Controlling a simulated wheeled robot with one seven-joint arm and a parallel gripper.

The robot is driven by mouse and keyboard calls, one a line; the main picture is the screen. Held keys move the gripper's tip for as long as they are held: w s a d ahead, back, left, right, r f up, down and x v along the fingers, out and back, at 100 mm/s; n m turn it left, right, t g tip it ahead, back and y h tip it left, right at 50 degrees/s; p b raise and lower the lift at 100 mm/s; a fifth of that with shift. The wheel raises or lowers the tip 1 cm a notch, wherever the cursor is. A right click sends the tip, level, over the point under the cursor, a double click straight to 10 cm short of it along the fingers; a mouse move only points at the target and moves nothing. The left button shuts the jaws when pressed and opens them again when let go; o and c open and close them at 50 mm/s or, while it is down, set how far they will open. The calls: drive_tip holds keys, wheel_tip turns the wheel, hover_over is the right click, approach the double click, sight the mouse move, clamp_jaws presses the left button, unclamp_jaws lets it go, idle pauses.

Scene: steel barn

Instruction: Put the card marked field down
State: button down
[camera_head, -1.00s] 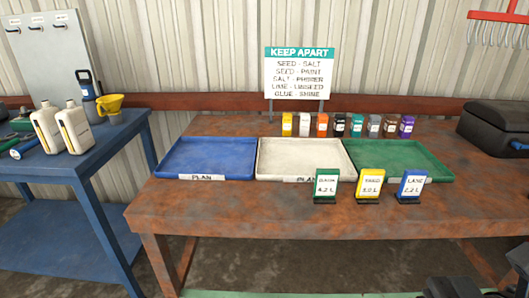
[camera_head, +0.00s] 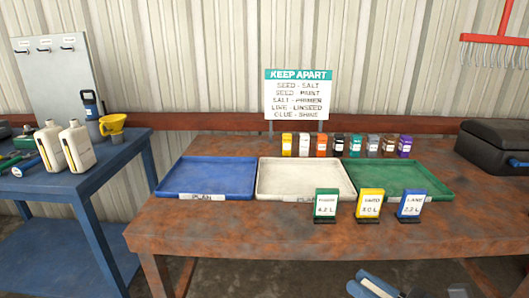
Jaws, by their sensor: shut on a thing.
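Three small upright cards stand along the front of the rusty table (camera_head: 230,238): a green card (camera_head: 326,205), a yellow card (camera_head: 370,205) and a blue card (camera_head: 411,205). Each has a white label in a dark base; their words are too small to read surely. My gripper (camera_head: 372,286) shows only partly at the bottom edge, in front of and below the table. It is shut on a blue and white thing, mostly cut off by the frame. I cannot read any mark on it.
Blue (camera_head: 205,178), white (camera_head: 305,180) and green (camera_head: 400,179) trays lie behind the cards. Several small coloured containers stand behind them, below a KEEP APART sign (camera_head: 298,95). A black case (camera_head: 495,145) is at right. A blue bench (camera_head: 100,165) with bottles stands left. The front-left tabletop is clear.

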drive_tip(key=w+d+f+m+t+h, duration=0.4)
drive_tip(key=w+f+m+h, duration=0.1)
drive_tip(key=f+h, duration=0.15)
drive_tip(key=s+d+f+m+h, duration=0.3)
drive_tip(key=s+d+f+h, duration=0.1)
drive_tip(key=d+h, duration=0.1)
drive_tip(key=shift+s+d, duration=0.15)
drive_tip(key=shift+d, duration=0.75)
drive_tip(key=shift+f, duration=0.15)
drive_tip(key=shift+w+a+f, duration=1.15)
drive_tip(key=shift+a+f, duration=1.15)
drive_tip(key=shift+a, duration=1.15)
drive_tip(key=s+f, duration=0.4)
drive_tip(key=f, duration=0.1)
drive_tip(key=shift+s+f, duration=0.35)
drive_tip(key=shift+f, duration=0.05)
drive_tip(key=shift+a, duration=0.1)
